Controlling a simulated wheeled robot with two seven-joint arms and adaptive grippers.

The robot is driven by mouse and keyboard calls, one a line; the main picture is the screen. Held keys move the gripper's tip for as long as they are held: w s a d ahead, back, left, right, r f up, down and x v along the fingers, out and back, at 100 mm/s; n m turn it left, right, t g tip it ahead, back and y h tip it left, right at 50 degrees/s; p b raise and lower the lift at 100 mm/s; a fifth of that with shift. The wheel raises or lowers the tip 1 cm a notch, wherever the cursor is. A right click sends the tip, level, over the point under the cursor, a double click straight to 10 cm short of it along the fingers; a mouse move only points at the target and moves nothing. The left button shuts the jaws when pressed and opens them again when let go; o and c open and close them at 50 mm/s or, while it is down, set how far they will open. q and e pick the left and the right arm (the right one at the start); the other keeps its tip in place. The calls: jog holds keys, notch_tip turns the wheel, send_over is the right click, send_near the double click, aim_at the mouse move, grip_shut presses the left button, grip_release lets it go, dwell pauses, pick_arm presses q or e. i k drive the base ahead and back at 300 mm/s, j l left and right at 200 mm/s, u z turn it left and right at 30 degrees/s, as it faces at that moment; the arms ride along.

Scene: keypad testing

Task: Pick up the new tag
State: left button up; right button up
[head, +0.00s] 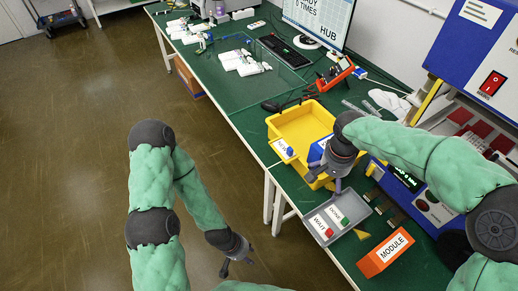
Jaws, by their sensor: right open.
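I cannot pick out the new tag for certain. A small blue item (290,152) sits by a white label (281,146) at the near left corner of the yellow bin (283,122); its lettering is too small to read. My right gripper (326,182) is open, pointing down beside the near right side of the yellow bin, and partly hides a blue object (317,150) there. I see nothing held in it. My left gripper (238,269) hangs low over the floor, left of the table, with its fingers apart and empty.
A grey tray (358,207) labelled WAIT and DONE holds a red and a green piece. An orange MODULE box (385,252) lies at the near edge. A blue machine (425,203) with a lit display stands right. A monitor (318,20) and keyboard (284,51) are farther back.

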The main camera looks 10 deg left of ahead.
aim_at(286, 151)
jog(key=i+l+u, duration=0.1)
jog(key=u, duration=0.3)
jog(key=i+l+u, duration=0.15)
jog(key=u, duration=0.25)
jog(key=i+l+u, duration=0.2)
jog(key=u, duration=0.2)
